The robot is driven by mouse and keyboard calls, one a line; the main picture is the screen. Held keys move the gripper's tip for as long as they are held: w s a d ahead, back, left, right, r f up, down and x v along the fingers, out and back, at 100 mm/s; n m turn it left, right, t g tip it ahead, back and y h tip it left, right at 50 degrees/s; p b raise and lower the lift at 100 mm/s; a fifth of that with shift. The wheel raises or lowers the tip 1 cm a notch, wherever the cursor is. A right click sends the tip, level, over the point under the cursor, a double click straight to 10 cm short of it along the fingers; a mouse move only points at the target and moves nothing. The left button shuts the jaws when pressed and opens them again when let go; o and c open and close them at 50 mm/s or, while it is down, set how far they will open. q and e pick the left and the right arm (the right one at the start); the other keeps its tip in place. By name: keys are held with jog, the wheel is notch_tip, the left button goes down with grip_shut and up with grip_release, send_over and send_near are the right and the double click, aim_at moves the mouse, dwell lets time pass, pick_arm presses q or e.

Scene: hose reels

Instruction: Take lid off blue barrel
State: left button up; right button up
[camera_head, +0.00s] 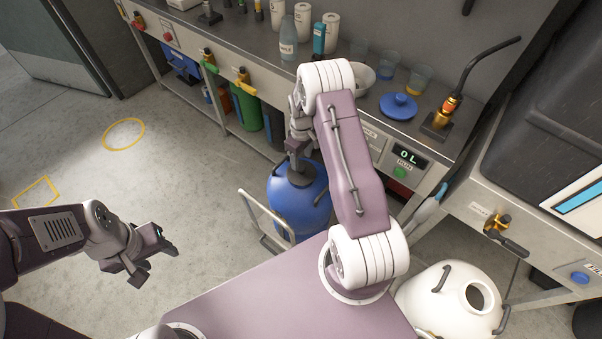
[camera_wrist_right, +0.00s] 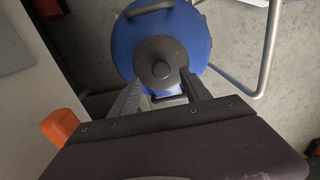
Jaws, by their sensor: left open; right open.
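The blue barrel (camera_head: 287,213) stands on the floor in front of the bench. Its dark grey lid (camera_wrist_right: 160,50) with a round knob (camera_wrist_right: 161,70) sits on its top in the right wrist view. My right gripper (camera_wrist_right: 161,92) is open, its two fingers pointing at the lid, one on either side of the knob's line. I cannot tell whether the fingers touch the lid. In the head view my right arm reaches over the barrel and partly hides its top. My left gripper (camera_head: 160,256) is open and empty over the floor at the left.
A metal cart frame (camera_head: 262,216) stands beside the barrel. A blue lid (camera_head: 398,106), a bowl (camera_head: 362,77) and beakers (camera_head: 419,75) are on the bench (camera_head: 330,92). A white barrel (camera_head: 445,302) stands at the lower right. The floor at left is clear.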

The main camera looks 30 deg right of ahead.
aim_at(301, 167)
notch_tip(301, 167, down, 5)
jog(key=shift+s+r+b, duration=0.1)
jog(key=shift+r+b, duration=0.1)
jog(key=shift+b, duration=0.5)
jog(key=shift+a+r, duration=0.1)
grip_shut()
jog(key=r, duration=0.1)
jog(key=r+p, duration=0.1)
jog(key=r, duration=0.1)
jog(key=r+p, duration=0.1)
jog(key=r, duration=0.1)
jog(key=shift+s, duration=0.3)
jog(key=s+r+p, duration=0.2)
jog(key=s+r, duration=0.4)
jog(key=s, duration=0.5)
jog(key=shift+d+p, duration=0.35)
